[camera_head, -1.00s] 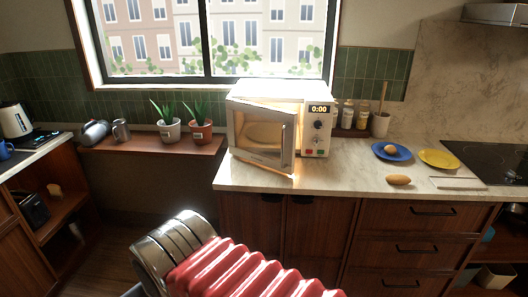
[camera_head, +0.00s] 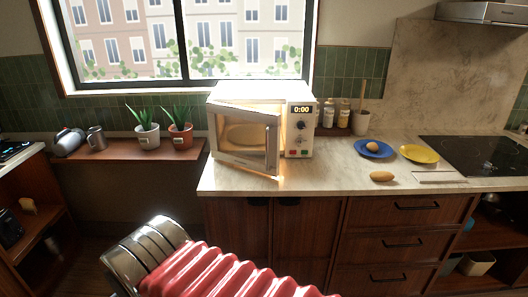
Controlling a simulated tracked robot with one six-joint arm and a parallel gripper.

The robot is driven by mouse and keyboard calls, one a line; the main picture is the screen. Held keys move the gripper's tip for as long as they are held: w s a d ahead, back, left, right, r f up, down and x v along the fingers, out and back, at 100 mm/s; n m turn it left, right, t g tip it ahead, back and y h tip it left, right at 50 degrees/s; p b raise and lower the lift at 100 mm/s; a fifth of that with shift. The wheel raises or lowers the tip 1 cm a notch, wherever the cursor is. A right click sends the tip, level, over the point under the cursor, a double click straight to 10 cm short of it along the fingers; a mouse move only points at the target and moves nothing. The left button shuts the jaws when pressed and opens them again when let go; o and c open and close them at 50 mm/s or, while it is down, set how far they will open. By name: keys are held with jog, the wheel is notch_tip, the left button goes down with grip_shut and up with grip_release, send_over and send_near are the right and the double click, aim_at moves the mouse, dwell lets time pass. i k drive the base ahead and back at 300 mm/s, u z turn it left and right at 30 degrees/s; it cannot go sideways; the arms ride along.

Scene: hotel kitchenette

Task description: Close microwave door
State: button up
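A white microwave (camera_head: 300,128) stands on the marble counter, its display reading 0:00. Its door (camera_head: 273,150) is partly open, swung out toward me, with a gap along its right edge. Warm light comes from inside, and a plate shows through the door glass. My arm's red ribbed sleeve and metal collar cross the bottom of the view. My gripper's fingers are not in view.
The marble counter (camera_head: 340,180) has a blue plate (camera_head: 374,149), a yellow plate (camera_head: 419,154) and a bread roll (camera_head: 382,176) right of the microwave. Two potted plants (camera_head: 147,137) (camera_head: 180,135) stand on the lower wooden shelf at left. A cooktop (camera_head: 480,154) is at far right.

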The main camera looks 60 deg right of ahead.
aim_at(271, 167)
jog(key=i, duration=0.9)
jog(key=u, duration=0.05)
